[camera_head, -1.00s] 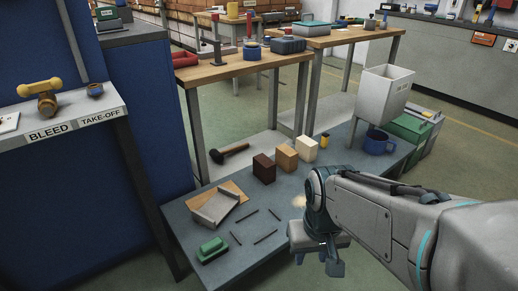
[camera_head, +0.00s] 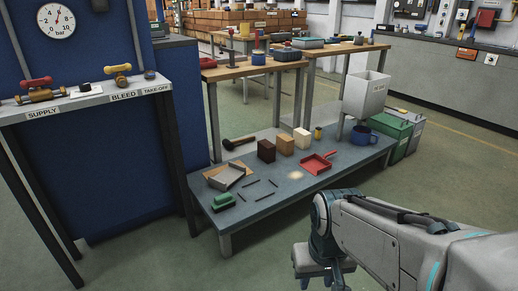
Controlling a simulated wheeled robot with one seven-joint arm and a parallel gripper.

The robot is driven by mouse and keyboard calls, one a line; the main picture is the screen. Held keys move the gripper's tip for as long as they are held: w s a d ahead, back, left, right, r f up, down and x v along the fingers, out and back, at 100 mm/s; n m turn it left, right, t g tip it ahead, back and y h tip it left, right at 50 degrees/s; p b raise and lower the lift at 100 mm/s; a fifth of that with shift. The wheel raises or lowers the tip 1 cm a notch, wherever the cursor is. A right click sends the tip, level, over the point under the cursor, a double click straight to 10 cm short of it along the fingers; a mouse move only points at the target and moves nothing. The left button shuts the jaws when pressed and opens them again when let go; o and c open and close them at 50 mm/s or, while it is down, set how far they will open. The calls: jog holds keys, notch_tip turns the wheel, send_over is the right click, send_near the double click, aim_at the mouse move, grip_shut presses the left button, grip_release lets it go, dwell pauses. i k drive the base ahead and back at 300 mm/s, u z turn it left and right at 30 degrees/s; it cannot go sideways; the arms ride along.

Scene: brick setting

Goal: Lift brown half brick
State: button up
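Three half bricks stand in a row on the low grey-blue table (camera_head: 262,200). The dark brown brick (camera_head: 266,150) is on the left, the tan-brown brick (camera_head: 285,144) in the middle, and the cream brick (camera_head: 302,139) on the right. They stand upright with small gaps between them. My gripper (camera_head: 322,281) is in front of the table, over the floor near the bottom edge of the picture, well short of the bricks. It points down, with its fingers apart and nothing visible between them. The fingertips are partly cut off by the picture edge.
Floor in front is clear.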

aim_at(267, 151)
jog(key=z, duration=0.65)
jog(key=i, duration=0.85)
jog(key=z, duration=0.6)
jog(key=i, duration=1.3)
jog(key=u, duration=1)
jog(key=i, duration=0.75)
jog(key=u, duration=0.95)
jog(key=i, duration=0.2)
jog(key=u, duration=0.3)
